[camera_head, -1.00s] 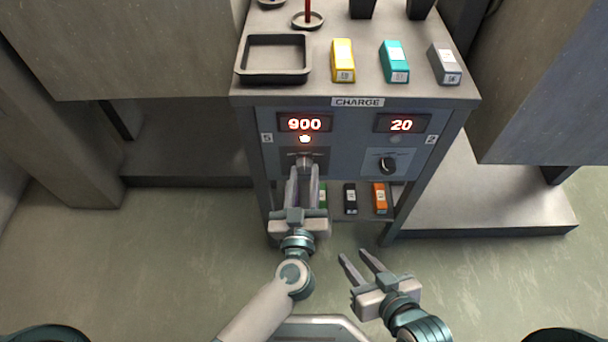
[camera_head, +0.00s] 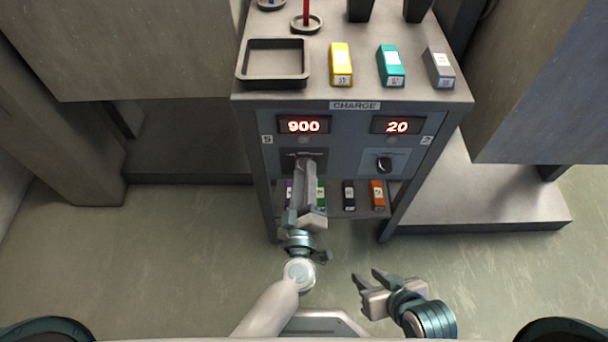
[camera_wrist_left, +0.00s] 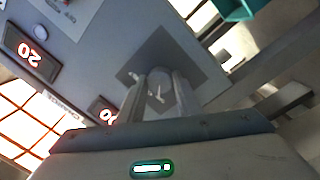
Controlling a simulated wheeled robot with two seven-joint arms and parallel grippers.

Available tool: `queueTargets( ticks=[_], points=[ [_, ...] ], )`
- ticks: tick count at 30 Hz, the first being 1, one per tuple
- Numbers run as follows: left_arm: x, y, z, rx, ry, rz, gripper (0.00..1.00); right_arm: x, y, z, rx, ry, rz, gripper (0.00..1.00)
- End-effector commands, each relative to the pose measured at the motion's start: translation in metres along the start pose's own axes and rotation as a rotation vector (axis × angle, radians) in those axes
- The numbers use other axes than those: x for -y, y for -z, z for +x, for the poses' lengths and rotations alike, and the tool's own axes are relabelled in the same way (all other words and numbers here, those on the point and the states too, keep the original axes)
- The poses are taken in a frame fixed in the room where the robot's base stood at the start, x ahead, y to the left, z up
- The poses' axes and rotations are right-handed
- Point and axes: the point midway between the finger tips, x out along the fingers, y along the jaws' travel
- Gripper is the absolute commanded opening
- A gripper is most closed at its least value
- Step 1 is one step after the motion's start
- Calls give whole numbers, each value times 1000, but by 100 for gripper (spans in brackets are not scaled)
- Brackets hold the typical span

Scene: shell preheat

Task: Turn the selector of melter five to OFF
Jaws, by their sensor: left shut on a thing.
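The melter five selector is at the left of the front panel, under a display (camera_head: 303,125) reading 900 and beside the label 5 (camera_head: 267,140). My left gripper (camera_head: 305,163) is shut on the selector and largely hides it in the head view. In the left wrist view the selector (camera_wrist_left: 158,92) shows between the fingers, on a darker plate (camera_wrist_left: 200,70). Its exact pointing and markings cannot be read. The lamp (camera_head: 304,140) under the 900 display is dark. My right gripper (camera_head: 367,276) is open and empty, low in front of the cabinet.
The melter two selector (camera_head: 384,165) sits to the right, under a display (camera_head: 397,125) reading 20. Coloured blocks and a black tray (camera_head: 241,76) are on top. Several blocks stand on the lower shelf (camera_head: 334,212). The floor in front is free.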

Motion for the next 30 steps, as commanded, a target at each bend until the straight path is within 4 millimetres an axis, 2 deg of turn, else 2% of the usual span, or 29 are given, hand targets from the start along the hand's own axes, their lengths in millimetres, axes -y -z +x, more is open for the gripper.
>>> queueTargets(
  ticks=[18, 19, 21, 30],
  points=[
    [0, 0, 0, -4, 0, -64, 9, -1, 0, 0, 3, -2, 0, 31],
    [0, 0, 0, -4, 0, -64, 36, -1, 0, 0, 3, -2, 0, 31],
    [0, 0, 0, -4, 0, -64, 50, -1, 0, 0, 3, -2, 0, 31],
    [0, 0, 0, -4, 0, -63, 50, -1, 0, 0, 2, -2, 0, 31]
  ],
)
